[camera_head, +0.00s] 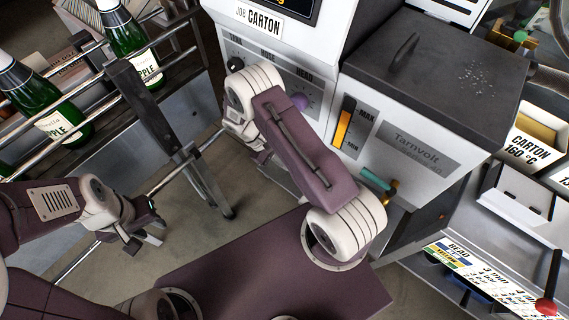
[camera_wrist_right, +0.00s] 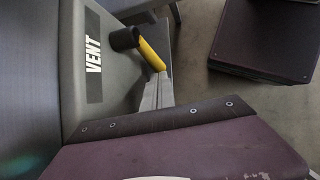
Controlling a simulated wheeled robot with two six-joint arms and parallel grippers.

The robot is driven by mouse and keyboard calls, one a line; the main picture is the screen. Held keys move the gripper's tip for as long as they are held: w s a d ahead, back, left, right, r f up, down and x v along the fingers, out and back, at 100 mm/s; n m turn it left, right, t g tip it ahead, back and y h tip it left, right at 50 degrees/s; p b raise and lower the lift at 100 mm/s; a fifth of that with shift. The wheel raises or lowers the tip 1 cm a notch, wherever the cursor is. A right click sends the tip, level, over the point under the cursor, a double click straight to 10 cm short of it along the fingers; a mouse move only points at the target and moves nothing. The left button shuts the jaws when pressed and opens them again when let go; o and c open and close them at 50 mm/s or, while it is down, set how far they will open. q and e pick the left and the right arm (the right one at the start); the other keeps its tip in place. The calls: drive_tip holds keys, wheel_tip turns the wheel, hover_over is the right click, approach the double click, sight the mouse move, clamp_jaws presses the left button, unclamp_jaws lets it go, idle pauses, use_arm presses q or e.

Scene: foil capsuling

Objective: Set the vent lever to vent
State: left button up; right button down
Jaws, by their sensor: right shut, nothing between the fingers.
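The vent lever (camera_wrist_right: 151,54) shows in the right wrist view as a yellow bar on a black round hub, on a dark grey panel. A black label with white "VENT" (camera_wrist_right: 94,58) is to its left. The bar slants down and right, away from the label. My right gripper (camera_wrist_right: 162,76) is shut and empty; its grey fingers end close by the bar's lower end, and I cannot tell whether they touch. In the head view my right arm hides that gripper, and I cannot make out the lever. My left gripper (camera_head: 144,241) hangs open and empty at the left.
Green bottles (camera_head: 66,118) stand in a railed rack at the left. A bench with a red-knobbed lever (camera_head: 546,305) is at the lower right.

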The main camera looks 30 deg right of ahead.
drive_tip(key=v, duration=0.8)
drive_tip(key=shift+w+r+p, duration=0.15)
drive_tip(key=shift+r+p, duration=0.15)
drive_tip(key=shift+p, duration=0.05)
drive_tip(key=shift+a, duration=0.15)
drive_tip(key=s+a+r+m+t+y+p, duration=0.1)
drive_tip(key=s+r+m+t+y+p, duration=0.1)
drive_tip(key=s+r, duration=0.4)
drive_tip(key=s+a+r+m+t+y+p, duration=0.1)
drive_tip(key=s+r+m+t+y+p, duration=0.2)
drive_tip(key=r, duration=1.1)
drive_tip(key=s+p, duration=0.3)
drive_tip(key=p, duration=0.1)
drive_tip(key=shift+m+t, duration=0.3)
drive_tip(key=shift+m, duration=0.1)
drive_tip(key=shift+w+r, duration=0.1)
drive_tip(key=shift+r, duration=0.05)
